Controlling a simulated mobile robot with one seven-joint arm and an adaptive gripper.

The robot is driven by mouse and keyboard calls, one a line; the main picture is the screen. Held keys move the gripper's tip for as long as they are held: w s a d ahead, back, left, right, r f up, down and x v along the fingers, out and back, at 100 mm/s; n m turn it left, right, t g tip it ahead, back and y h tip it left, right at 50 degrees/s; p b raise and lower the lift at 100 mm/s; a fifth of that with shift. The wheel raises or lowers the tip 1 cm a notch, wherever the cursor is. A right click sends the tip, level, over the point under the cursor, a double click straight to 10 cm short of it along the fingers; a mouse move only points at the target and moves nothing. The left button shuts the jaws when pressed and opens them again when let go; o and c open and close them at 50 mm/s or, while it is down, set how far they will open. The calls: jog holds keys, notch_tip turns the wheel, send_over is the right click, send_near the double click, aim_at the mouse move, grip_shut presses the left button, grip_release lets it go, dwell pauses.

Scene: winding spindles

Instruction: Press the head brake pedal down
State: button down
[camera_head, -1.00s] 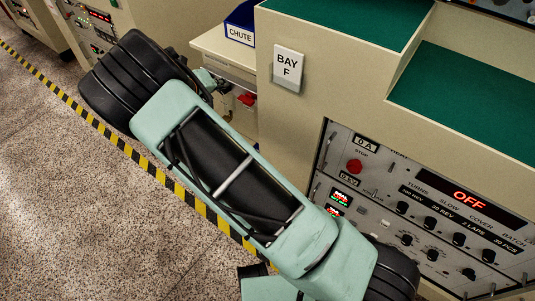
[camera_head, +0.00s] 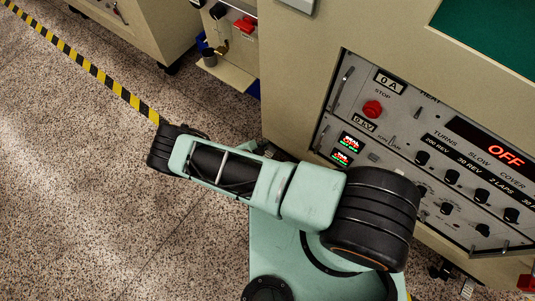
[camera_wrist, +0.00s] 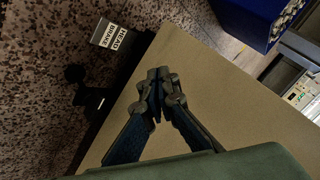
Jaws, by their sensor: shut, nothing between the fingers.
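In the wrist view, a grey plate reading HEAD BRAKE (camera_wrist: 113,37) is at the upper left, over a dark gap beside a beige panel (camera_wrist: 225,95). Just below the plate is a black part with a rounded end (camera_wrist: 92,98); it may be the head brake pedal, but it is too dark to be sure. My gripper (camera_wrist: 156,74) is shut and empty, in front of the beige panel and to the right of the black part, apart from it in the picture. In the head view my arm crosses the middle; gripper and pedal do not show there.
In the wrist view, a blue bin (camera_wrist: 244,22) with pale pieces is at the upper right. In the head view, a control panel with a red stop button (camera_head: 372,109) and an OFF display (camera_head: 506,154) is at the right. Open speckled floor (camera_head: 75,190) lies left.

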jog(key=shift+s+d+f, duration=0.15)
jog(key=shift+f, duration=0.05)
jog(key=b, duration=0.8)
send_near(269, 152)
jog(key=x, duration=0.5)
jog(key=shift+d+r, duration=0.1)
jog(key=shift+r, duration=0.15)
dwell(0.7)
jog(key=shift+f, duration=0.4)
jog(key=shift+f, duration=1.1)
dwell(1.0)
dwell(0.3)
